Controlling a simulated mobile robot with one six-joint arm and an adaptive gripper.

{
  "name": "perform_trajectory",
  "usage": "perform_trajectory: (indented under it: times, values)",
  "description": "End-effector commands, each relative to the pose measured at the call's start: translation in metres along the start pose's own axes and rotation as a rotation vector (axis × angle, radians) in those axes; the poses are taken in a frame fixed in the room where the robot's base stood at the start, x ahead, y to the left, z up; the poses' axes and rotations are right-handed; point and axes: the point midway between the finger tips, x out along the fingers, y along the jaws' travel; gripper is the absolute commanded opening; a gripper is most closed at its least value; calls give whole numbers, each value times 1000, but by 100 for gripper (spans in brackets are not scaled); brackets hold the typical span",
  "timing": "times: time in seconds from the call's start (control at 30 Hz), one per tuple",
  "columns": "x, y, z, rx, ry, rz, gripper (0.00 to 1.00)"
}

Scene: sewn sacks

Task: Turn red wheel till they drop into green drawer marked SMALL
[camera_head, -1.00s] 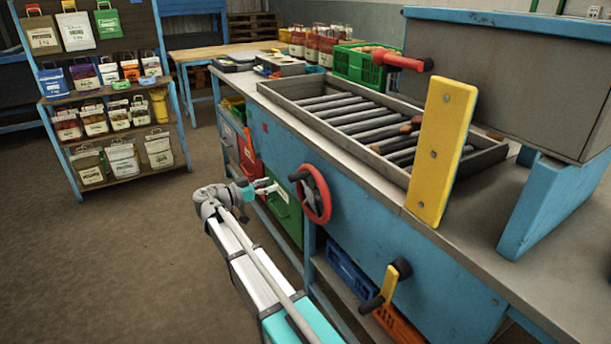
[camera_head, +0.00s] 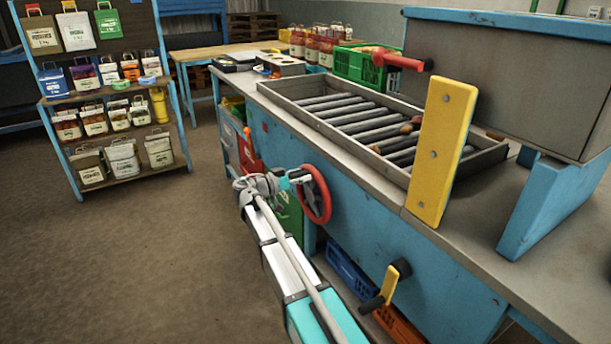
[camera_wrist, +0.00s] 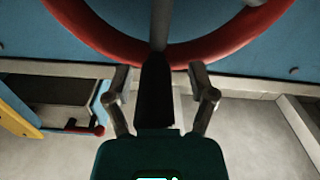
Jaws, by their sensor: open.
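The red wheel (camera_head: 318,200) is on the blue front of the bench. My gripper (camera_head: 298,177) is at the wheel's upper left. In the wrist view the red rim (camera_wrist: 205,48) curves across the top. My open fingers (camera_wrist: 160,80) stand either side of a dark upright piece (camera_wrist: 157,85), which looks like the wheel's black knob. I cannot tell whether they touch it. The green drawer (camera_head: 288,218) is below and left of the wheel, partly hidden by my arm. Its label is hidden. Several brown lumps (camera_head: 398,140) lie on the rollers above.
The roller bed (camera_head: 345,112) has a raised grey frame. A yellow paddle (camera_head: 441,150) and a red handle (camera_head: 403,62) stand by it. A yellow crank (camera_head: 388,284) sticks out at lower right. A red drawer (camera_head: 250,155) is left of the green one. The floor at left is free.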

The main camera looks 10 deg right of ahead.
Motion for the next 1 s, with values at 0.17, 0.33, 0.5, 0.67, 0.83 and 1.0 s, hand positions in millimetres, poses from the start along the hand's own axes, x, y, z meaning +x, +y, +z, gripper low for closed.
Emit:
perform_trajectory:
  times: [0.17, 0.33, 0.5, 0.67, 0.83, 1.0]
  values:
    - [0, 0, 0, 0, 0, 0, 72]
    - [0, 0, 0, 0, 0, 0, 56]
    - [0, 0, 0, 0, 0, 1, 24]
    - [1, 0, 0, 0, 0, 1, 0]
    - [10, 4, 1, 1, -1, 4, 0]
    - [7, 2, 1, 4, -2, 7, 0]
